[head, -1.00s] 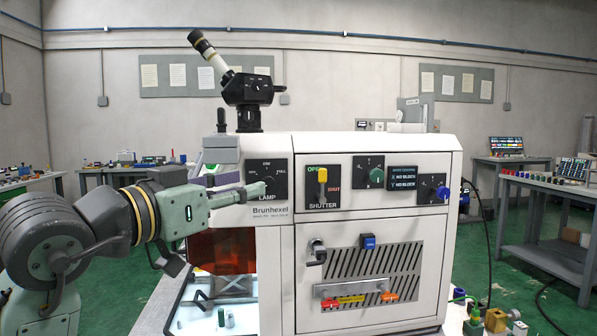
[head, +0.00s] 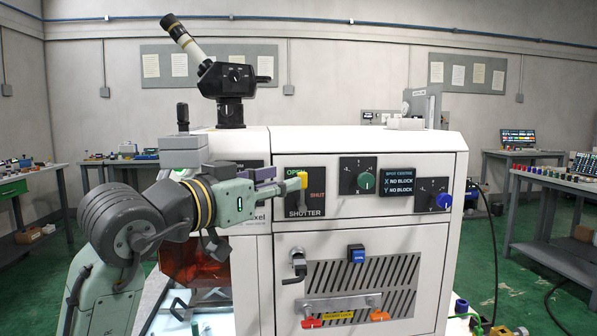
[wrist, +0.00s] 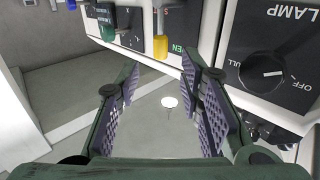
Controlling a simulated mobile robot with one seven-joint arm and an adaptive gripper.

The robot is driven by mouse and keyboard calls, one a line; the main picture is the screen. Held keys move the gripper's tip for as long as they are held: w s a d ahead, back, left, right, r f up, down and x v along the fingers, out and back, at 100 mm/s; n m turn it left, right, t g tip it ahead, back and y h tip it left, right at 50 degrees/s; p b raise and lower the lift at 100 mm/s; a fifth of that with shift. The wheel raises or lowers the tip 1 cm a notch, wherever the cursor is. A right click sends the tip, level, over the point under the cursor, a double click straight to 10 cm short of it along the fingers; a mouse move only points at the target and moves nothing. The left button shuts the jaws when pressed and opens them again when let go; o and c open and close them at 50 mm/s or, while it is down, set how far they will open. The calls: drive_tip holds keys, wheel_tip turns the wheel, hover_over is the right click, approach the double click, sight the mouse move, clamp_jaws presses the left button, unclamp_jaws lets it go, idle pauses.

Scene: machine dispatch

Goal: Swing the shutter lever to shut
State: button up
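The shutter lever (head: 303,182) has a yellow handle and stands roughly upright on a black panel (head: 291,209) of the white machine. The panel reads OPEN at its upper left and SHUT at its right. My gripper (head: 277,185) reaches in from the left, its fingertips close to the yellow handle; the head view does not settle whether they touch. In the wrist view, my gripper (wrist: 160,68) is open and empty. The yellow handle (wrist: 160,47) shows just beyond the fingertips, roughly in line with the gap between them.
A green knob (head: 366,181), a display (head: 398,181) and a blue knob (head: 443,201) lie right of the shutter panel. The lamp dial (wrist: 262,73) sits close beside the right finger. Below are a door handle (head: 298,265) and a vented panel. A microscope head (head: 229,78) stands on top.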

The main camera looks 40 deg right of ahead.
sight(302, 191)
drive_tip(key=p+x, duration=0.1)
drive_tip(key=x, duration=0.5)
drive_tip(key=shift+w+a, duration=0.1)
drive_tip(key=shift+c, duration=0.3)
clamp_jaws()
